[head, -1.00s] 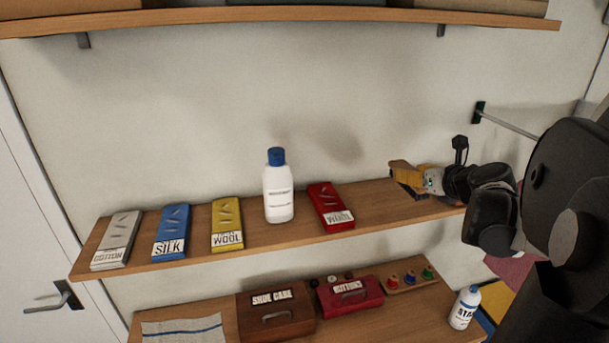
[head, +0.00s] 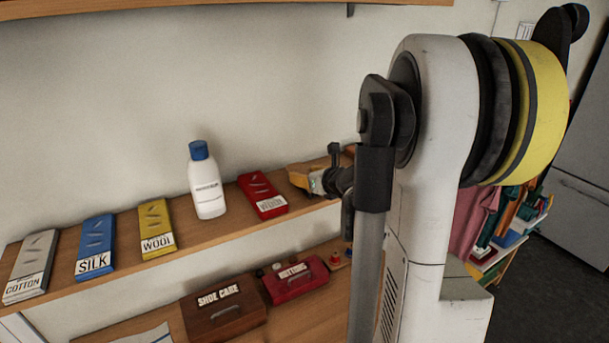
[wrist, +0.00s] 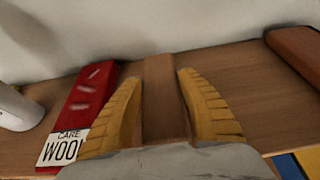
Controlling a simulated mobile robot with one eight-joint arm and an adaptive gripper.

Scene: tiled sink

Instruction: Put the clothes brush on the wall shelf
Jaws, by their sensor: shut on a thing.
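My gripper (wrist: 160,105) is shut on a plain brown wooden piece, the clothes brush (wrist: 159,72), which shows between its two yellow fingers in the wrist view. In the head view my gripper (head: 302,178) is low over the right part of the wall shelf (head: 120,275), just right of the red packet. The brush is small and mostly hidden by the fingers there. I cannot tell whether it touches the board. Its bristles do not show.
The red packet (head: 262,195) lies close left of my gripper, with a white bottle (head: 207,185), yellow, blue and grey packets further left. A brown block (wrist: 296,50) is at the wrist view's right. Below are a shoe care box (head: 225,315) and a red box (head: 297,282).

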